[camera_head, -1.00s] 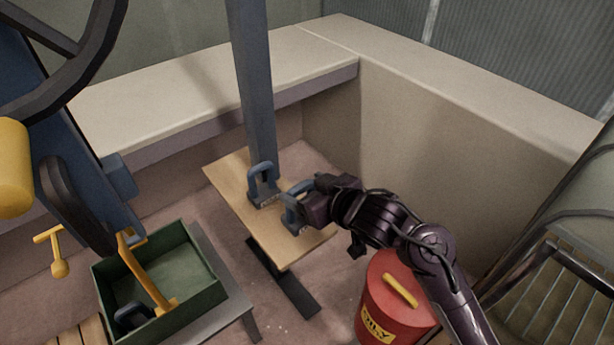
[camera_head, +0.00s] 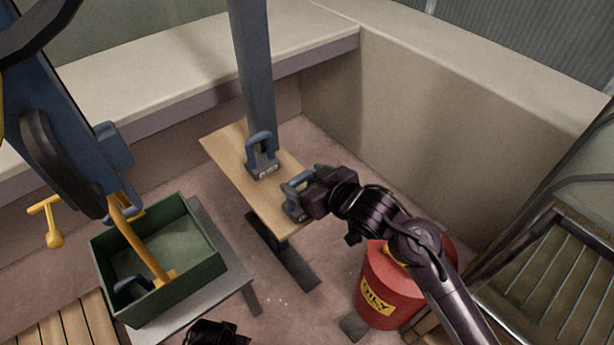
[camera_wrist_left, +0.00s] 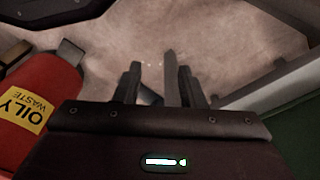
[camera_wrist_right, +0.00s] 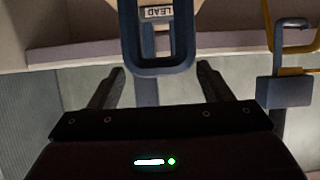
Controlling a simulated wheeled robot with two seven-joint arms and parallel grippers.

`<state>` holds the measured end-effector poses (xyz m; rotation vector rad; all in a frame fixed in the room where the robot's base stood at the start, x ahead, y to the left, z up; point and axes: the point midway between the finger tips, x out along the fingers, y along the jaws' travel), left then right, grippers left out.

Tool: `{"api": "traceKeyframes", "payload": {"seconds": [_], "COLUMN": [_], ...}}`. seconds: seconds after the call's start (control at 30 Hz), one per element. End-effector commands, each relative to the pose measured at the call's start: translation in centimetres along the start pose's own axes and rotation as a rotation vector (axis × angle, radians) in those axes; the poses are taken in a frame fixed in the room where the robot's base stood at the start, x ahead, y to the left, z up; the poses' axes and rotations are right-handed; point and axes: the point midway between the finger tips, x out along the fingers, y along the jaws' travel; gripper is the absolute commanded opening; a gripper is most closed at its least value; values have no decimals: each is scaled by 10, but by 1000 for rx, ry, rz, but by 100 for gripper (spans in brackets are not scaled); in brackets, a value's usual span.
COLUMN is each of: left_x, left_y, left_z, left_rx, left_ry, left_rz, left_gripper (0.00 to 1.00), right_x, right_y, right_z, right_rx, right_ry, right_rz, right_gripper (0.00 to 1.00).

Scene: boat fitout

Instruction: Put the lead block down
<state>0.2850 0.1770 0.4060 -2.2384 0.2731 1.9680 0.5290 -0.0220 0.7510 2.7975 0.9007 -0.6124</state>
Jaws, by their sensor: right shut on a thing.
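My right gripper (camera_head: 305,190) is shut on the blue-grey handle of a lead block (camera_head: 294,203) at the near right part of the wooden table top. In the right wrist view the handle (camera_wrist_right: 158,70) lies between the fingers, and a "LEAD" label shows upside down above it. I cannot tell whether the block touches the wood. A similar handled block (camera_head: 262,165) stands upright on the table, just behind and left. My left gripper (camera_wrist_left: 158,85) is open and empty, over the floor; part of it shows at the bottom of the head view (camera_head: 215,335).
The narrow wooden table (camera_head: 225,150) stands by a blue-grey post (camera_head: 253,75). A green crate (camera_head: 205,275) with a dark handled thing inside sits on a grey stand at left. A red oily-waste bin (camera_head: 390,290) is under my right arm. A yellow-handled tool hangs at left.

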Motion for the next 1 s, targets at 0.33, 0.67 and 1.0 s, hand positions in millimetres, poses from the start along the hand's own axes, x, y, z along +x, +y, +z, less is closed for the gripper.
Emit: {"api": "traceKeyframes", "payload": {"seconds": [0.33, 0.67, 1.0], "left_x": [-1, -2, 29], "left_y": [0, 0, -6], "left_z": [-1, -1, 16], "left_rx": [1, 1, -15], "left_ry": [-1, 2, 8], "left_rz": [0, 0, -11], "left_gripper": [36, 36, 36], "right_x": [1, 0, -61], "right_y": [0, 0, 0], "right_z": [2, -1, -1], "right_rx": [0, 0, -2], "right_ry": [0, 1, -3], "right_rz": [0, 0, 0], "right_gripper": [94, 94, 94]}}
